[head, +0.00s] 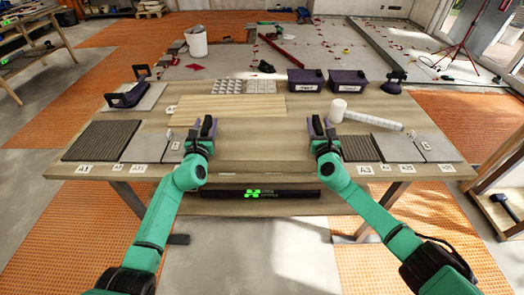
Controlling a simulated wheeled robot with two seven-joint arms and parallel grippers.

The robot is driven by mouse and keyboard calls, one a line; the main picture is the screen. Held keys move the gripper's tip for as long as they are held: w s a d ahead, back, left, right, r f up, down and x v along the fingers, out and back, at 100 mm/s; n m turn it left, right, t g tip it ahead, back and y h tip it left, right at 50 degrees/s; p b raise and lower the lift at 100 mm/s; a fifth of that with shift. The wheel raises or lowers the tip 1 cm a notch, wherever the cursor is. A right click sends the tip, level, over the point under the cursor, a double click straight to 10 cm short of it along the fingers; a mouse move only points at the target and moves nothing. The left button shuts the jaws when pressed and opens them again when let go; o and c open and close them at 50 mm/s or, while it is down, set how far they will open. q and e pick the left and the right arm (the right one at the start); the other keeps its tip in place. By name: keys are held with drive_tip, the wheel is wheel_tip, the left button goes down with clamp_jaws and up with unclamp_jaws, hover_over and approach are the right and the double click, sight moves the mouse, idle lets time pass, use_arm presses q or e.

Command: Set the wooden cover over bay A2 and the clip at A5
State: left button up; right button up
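A flat pale wooden board (245,106), which looks like the wooden cover, lies on the table behind my grippers, with a small tab at its left end. Small white clips stand on the grey tiles at the left (175,147) and right (427,146). Label A1 (84,169) is at the front left and label A3 (365,170) right of centre.
A purple-handled tool (127,95) lies at back left. The table's (265,150) centre is clear.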

use_arm(q)
drive_tip(key=shift+s, duration=0.1)
drive_tip(key=shift+s+f, duration=0.1)
drive_tip(key=shift+s, duration=0.25)
use_arm(e)
drive_tip(key=shift+s, duration=0.1)
use_arm(q)
drive_tip(key=s, duration=1.1)
use_arm(e)
drive_tip(key=s, duration=1.2)
